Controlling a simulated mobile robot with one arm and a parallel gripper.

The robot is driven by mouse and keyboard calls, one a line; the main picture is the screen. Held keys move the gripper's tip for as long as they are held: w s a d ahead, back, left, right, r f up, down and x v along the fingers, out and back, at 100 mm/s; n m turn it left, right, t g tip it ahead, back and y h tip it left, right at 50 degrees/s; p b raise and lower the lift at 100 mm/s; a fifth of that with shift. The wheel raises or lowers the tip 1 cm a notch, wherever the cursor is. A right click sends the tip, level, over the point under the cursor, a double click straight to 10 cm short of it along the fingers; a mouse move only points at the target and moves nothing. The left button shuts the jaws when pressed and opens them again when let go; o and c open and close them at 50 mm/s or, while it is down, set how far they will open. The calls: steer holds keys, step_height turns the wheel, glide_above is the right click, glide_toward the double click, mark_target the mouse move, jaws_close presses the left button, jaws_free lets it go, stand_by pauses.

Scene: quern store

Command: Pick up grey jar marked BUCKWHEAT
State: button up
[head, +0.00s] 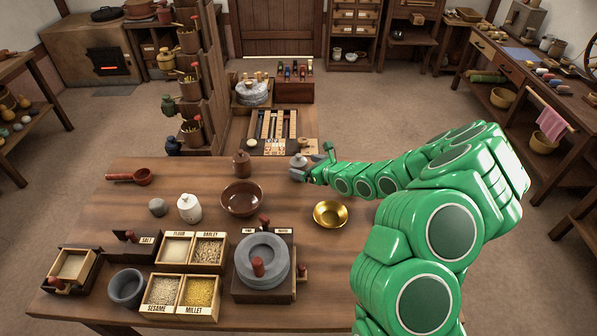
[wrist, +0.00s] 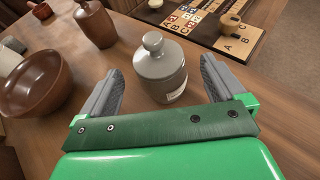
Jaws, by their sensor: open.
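A grey lidded jar (wrist: 161,72) with a round knob stands upright on the wooden table, in the middle of the wrist view. A pale label shows low on its side, but its lettering is not readable. My gripper (wrist: 163,88) is open, with one grey finger to each side of the jar and a gap on both sides. In the head view the jar (head: 298,162) is at the table's far edge, partly hidden by my gripper (head: 318,168).
A brown lidded jar (wrist: 95,24) and a brown bowl (wrist: 34,82) stand to the left. A brass bowl (head: 330,214) sits nearer on the table. A lettered board (wrist: 230,38) lies beyond the table edge.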

mark_target(295, 162)
steer(key=shift+x, duration=2.3)
steer(key=shift+w+a+f, duration=0.1)
steer(key=shift+w+a, duration=0.3)
steer(key=shift+a, duration=0.05)
steer(key=c, duration=1.5)
steer(key=shift+o, duration=0.2)
